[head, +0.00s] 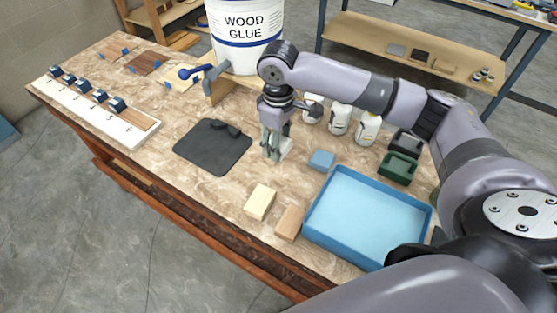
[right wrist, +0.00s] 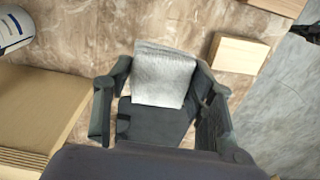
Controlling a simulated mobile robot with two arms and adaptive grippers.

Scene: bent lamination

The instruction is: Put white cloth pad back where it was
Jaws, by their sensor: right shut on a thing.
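The white cloth pad (right wrist: 163,75) is between the fingers of my right gripper (right wrist: 162,92) in the right wrist view, with a dark grey surface just below it in the picture. In the head view my right gripper (head: 273,153) points down over the middle of the workbench, right of the black mat (head: 200,160). A pale edge of the pad (head: 285,147) shows beside the fingers there. The fingers are shut on the pad. I cannot tell whether the pad touches the bench. My left gripper is not in view.
White bottles (head: 340,119) and a wood glue bucket (head: 245,58) stand behind. Bare bench lies between mat and wooden blocks.

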